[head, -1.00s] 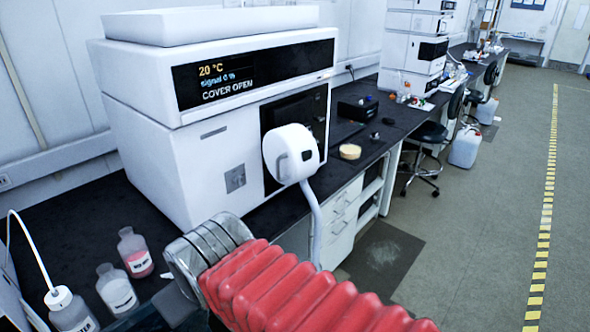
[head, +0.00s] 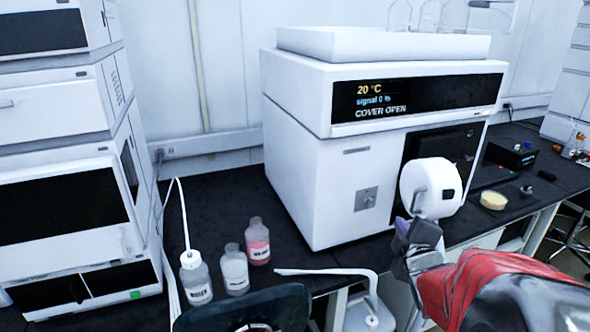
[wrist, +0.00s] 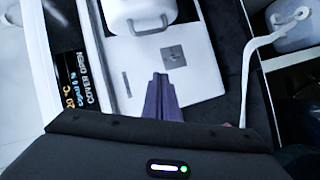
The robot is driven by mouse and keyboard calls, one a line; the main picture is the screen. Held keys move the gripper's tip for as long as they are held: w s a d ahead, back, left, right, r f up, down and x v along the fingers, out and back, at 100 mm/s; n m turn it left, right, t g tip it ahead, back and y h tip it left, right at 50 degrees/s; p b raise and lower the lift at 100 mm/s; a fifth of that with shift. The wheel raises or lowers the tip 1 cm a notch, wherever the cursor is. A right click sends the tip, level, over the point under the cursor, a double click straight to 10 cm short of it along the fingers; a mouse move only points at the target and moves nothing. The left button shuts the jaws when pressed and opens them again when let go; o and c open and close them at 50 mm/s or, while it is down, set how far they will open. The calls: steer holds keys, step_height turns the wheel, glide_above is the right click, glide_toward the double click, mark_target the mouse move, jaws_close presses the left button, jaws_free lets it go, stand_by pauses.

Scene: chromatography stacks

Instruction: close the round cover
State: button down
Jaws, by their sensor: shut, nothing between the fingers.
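The round cover (head: 447,178) is a white drum with a bar handle, standing out from the front of the white instrument (head: 315,160). The instrument's display (head: 385,100) reads "COVER OPEN". In the wrist view the cover (wrist: 122,10) and its handle show at the top, partly cut off by the frame. My gripper (head: 401,228) is just below and left of the cover in the head view, close to the handle.
Several bottles (head: 234,270) stand on the dark bench left of the instrument. A white bent tube (head: 330,272) rises in front of the bench. A yellow-topped dish (head: 493,200) and a small black box (head: 511,153) lie right of the cover. Another instrument stack (head: 75,160) stands at far left.

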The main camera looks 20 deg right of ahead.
steer(key=s+d+n+t, duration=0.3)
steer(key=s+d+n, duration=0.1)
steer(key=d, duration=0.1)
steer(key=shift+s+d+h, duration=0.25)
steer(key=shift+d+h, duration=0.05)
steer(key=shift+w+f, duration=0.1)
